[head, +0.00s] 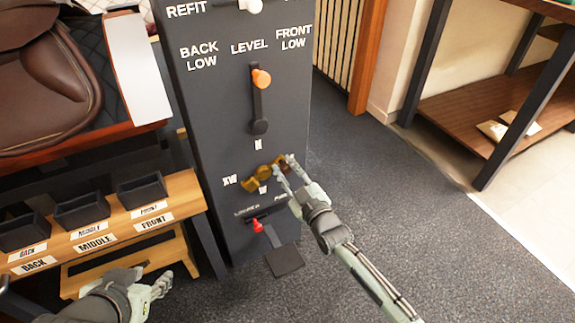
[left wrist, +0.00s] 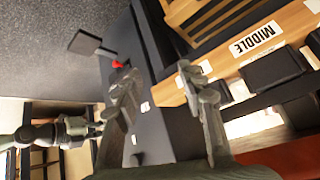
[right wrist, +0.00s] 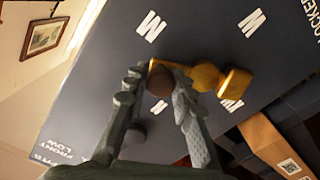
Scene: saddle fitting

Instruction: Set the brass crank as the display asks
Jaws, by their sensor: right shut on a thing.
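The brass crank (head: 261,174) is low on the dark panel's front (head: 205,110), with white letter marks above, left and below it. Its arm slants up to the right in the head view. My right gripper (head: 283,163) is shut on its grip end. In the right wrist view the crank's gold body (right wrist: 207,77) extends right from the fingers (right wrist: 155,82), with a dark round knob (right wrist: 160,82) between them. My left gripper (head: 163,284) is open and empty, low on the left, apart from the panel; its spread fingers show in the left wrist view (left wrist: 157,75). No display reading is visible.
Above the crank is a lever with an orange knob (head: 261,79), marked LEVEL. Below it is a red-knobbed lever (head: 257,226). A wooden bench (head: 190,195) with labelled black bins stands left, beneath a brown saddle (head: 40,80). Carpet right of the panel is clear.

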